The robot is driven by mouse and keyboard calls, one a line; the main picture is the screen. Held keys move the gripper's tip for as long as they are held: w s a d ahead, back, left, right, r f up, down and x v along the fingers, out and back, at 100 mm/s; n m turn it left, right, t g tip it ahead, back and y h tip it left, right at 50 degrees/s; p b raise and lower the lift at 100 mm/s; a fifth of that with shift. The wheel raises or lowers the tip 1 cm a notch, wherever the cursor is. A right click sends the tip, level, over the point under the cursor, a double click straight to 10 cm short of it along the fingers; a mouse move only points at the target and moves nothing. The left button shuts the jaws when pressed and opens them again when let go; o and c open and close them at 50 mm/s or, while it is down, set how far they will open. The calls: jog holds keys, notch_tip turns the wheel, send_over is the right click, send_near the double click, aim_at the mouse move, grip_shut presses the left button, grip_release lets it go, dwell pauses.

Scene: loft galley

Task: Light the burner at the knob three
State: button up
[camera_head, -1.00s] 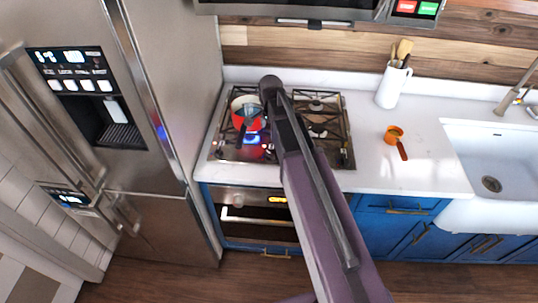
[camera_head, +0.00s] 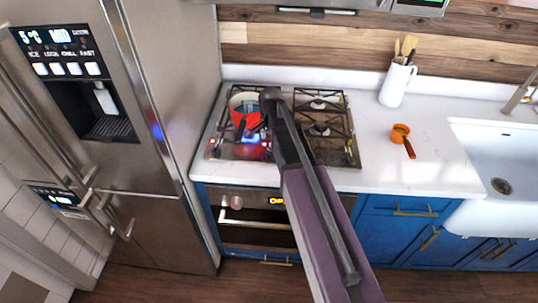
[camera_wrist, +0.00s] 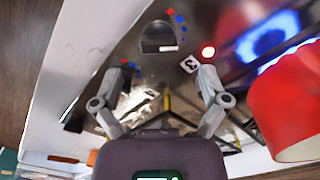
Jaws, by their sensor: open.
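In the wrist view my gripper (camera_wrist: 167,72) is open, its two fingers apart and nothing between the tips. A blue flame ring (camera_wrist: 268,37) burns next to a red pot (camera_wrist: 290,105). In the head view the red pot (camera_head: 238,117) stands on the left of the gas cooktop (camera_head: 214,150), with a blue glow by it. My arm hides part of the cooktop.
The tall steel fridge (camera_head: 165,60) stands close on the left. An orange measuring cup (camera_head: 401,131) and a white utensil jug (camera_head: 397,85) stand on the counter (camera_head: 440,165) to the right, before the white sink (camera_head: 480,160). An oven (camera_head: 240,215) is below the cooktop.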

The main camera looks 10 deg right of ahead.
aim_at(270, 151)
jog(key=shift+f+b, duration=1.95)
jog(key=shift+f, duration=0.3)
jog(key=c, duration=1.2)
